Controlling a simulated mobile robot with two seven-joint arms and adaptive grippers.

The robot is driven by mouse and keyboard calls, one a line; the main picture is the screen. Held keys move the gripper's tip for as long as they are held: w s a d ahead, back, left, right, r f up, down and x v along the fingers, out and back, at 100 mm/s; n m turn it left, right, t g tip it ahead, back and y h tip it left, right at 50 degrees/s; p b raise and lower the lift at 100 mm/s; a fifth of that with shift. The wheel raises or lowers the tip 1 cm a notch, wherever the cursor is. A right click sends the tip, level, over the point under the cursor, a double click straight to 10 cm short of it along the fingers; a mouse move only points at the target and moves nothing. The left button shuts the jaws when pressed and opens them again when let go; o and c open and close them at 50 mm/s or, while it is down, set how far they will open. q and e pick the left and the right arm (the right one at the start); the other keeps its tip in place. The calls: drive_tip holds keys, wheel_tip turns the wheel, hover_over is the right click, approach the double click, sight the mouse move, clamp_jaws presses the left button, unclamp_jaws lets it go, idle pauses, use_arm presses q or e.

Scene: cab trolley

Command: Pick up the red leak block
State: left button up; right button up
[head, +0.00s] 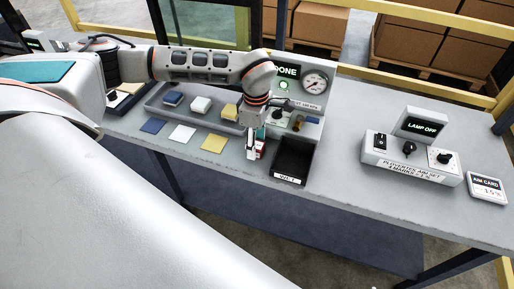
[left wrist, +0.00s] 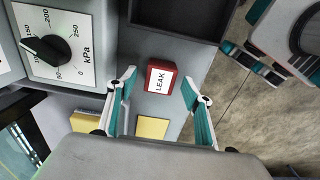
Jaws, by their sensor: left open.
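The red leak block (left wrist: 161,76) lies on the grey trolley top, its white LEAK label facing up in the left wrist view. In the head view a small part of it (head: 261,148) shows beside my left fingers, which hide the rest. My left gripper (head: 254,149) points down at the block. In the left wrist view its teal-padded fingers (left wrist: 158,86) are open, one on each side of the block, with a gap to each. A part that looks like my right gripper (left wrist: 265,60) shows at the upper right of the left wrist view; its opening is unclear.
A black bin (head: 292,160) stands just right of the block. Blue, white and yellow (head: 214,143) squares lie to the left, before a grey tray with blocks. A gauge panel (head: 314,82) stands behind. A control box (head: 410,160) sits right; the trolley top between is clear.

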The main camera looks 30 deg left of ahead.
use_arm(q)
drive_tip(key=shift+d+f, duration=0.1)
drive_tip(key=shift+f, duration=0.75)
drive_tip(key=c, duration=1.2)
drive_tip(key=shift+r, duration=0.15)
